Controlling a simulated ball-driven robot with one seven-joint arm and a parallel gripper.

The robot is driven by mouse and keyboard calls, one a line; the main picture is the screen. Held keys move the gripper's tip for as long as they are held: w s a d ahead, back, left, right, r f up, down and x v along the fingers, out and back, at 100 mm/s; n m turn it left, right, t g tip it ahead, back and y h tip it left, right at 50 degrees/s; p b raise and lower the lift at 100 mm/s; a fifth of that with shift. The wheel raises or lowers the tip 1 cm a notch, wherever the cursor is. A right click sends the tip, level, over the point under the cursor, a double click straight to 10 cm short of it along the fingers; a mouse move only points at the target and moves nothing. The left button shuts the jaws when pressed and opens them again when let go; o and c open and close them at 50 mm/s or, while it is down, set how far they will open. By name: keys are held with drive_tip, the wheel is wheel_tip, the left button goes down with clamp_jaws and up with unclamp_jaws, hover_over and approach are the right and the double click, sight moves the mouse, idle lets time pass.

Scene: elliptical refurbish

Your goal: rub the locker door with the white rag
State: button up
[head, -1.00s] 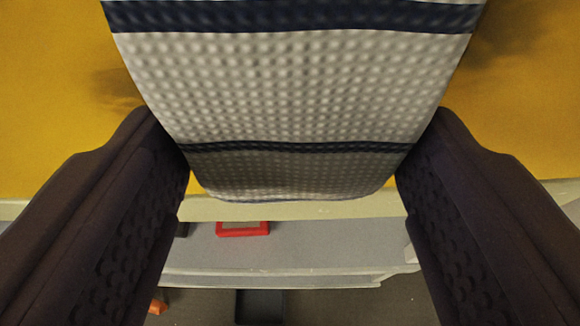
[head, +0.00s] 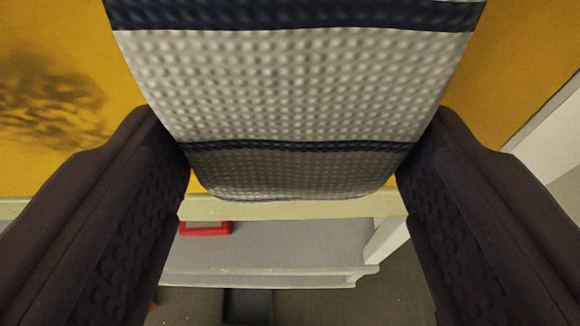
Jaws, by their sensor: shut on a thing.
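The white rag (head: 300,85) has a dimpled weave and dark blue stripes. My gripper (head: 292,165) is shut on it, with a dark finger at each side of the cloth. The yellow locker door (head: 50,165) fills the upper picture behind the rag. A dark smudge (head: 50,100) shows on the door to the left of the rag. The rag hides the middle of the door, and I cannot tell whether it touches the surface.
Below the door is a pale ledge (head: 290,208) and a grey shelf (head: 300,245) with a red-framed object (head: 206,229) on it. A white upright (head: 550,130) stands at the right beside the door. Dark floor shows at the bottom.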

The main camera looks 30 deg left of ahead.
drive_tip(key=shift+w+d, duration=0.1)
drive_tip(key=shift+d, duration=0.1)
drive_tip(key=s+a, duration=0.2)
drive_tip(key=a, duration=0.4)
drive_tip(key=s+a, duration=0.2)
drive_tip(key=a, duration=0.5)
drive_tip(key=shift+s+b, duration=0.3)
drive_tip(key=shift+s, duration=0.05)
idle(0.6)
drive_tip(key=shift+s+d+p, duration=0.15)
drive_tip(key=shift+s+d, duration=0.2)
drive_tip(key=shift+s, duration=0.55)
drive_tip(key=shift+s+d+p, duration=0.15)
drive_tip(key=shift+s+d, duration=0.15)
drive_tip(key=shift+s, duration=0.65)
drive_tip(key=shift+s+d+p, duration=0.15)
drive_tip(key=shift+s+d, duration=0.2)
drive_tip(key=shift+s, duration=0.55)
drive_tip(key=s, duration=0.1)
drive_tip(key=s+d, duration=0.1)
drive_tip(key=s, duration=0.1)
